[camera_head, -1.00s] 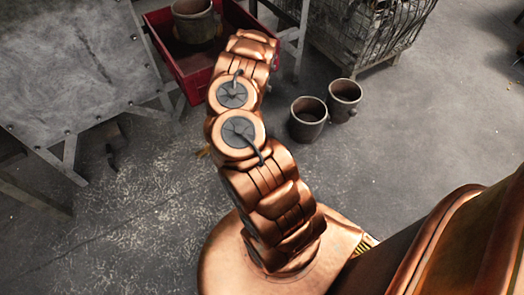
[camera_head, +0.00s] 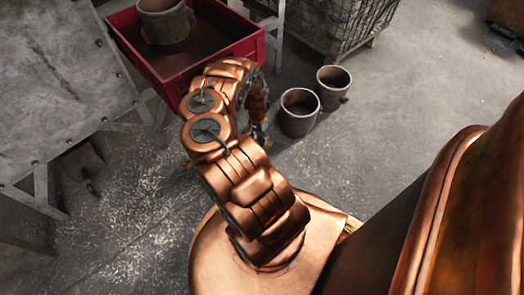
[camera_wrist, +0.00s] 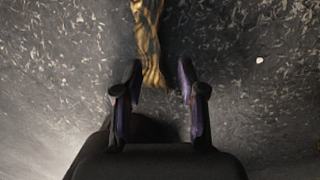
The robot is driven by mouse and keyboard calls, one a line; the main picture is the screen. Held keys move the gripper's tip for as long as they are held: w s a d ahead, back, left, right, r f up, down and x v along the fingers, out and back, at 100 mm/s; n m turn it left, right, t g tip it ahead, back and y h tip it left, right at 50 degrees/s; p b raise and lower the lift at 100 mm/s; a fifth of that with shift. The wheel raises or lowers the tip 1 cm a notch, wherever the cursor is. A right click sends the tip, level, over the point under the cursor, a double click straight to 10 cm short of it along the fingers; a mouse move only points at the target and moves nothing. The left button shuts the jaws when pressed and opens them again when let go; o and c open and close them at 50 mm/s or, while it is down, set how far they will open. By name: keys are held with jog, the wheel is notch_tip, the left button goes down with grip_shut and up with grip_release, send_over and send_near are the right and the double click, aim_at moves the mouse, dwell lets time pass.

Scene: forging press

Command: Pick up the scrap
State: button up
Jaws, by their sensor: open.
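A golden-brown, ragged piece, which looks like the scrap (camera_wrist: 150,40), lies on the grey floor in the wrist view. It runs from the top edge down to between the fingertips; its upper end is cut off by the frame. My gripper (camera_wrist: 160,66) is open, with one finger on each side of the lower end. I cannot tell how high the fingers are above it, and no contact shows. In the head view my arm bends downward, its end partly hidden behind its own links, and the scrap is not clearly seen.
Two crucible-like pots (camera_head: 299,112) (camera_head: 333,88) stand on the floor right of my arm. A red tray (camera_head: 225,45) holding another pot (camera_head: 163,20) is behind it. A wire cage (camera_head: 335,20) stands at the back, a metal panel (camera_head: 55,80) at left. Floor at lower left is open.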

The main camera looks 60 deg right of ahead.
aim_at(264, 150)
jog(key=f, duration=0.1)
jog(key=f+b, duration=0.1)
jog(key=f, duration=0.1)
jog(key=f+b, duration=0.1)
jog(key=shift+s+a+f, duration=0.25)
jog(key=shift+s+f, duration=0.1)
jog(key=shift+s, duration=0.05)
jog(key=shift+r, duration=0.1)
grip_shut()
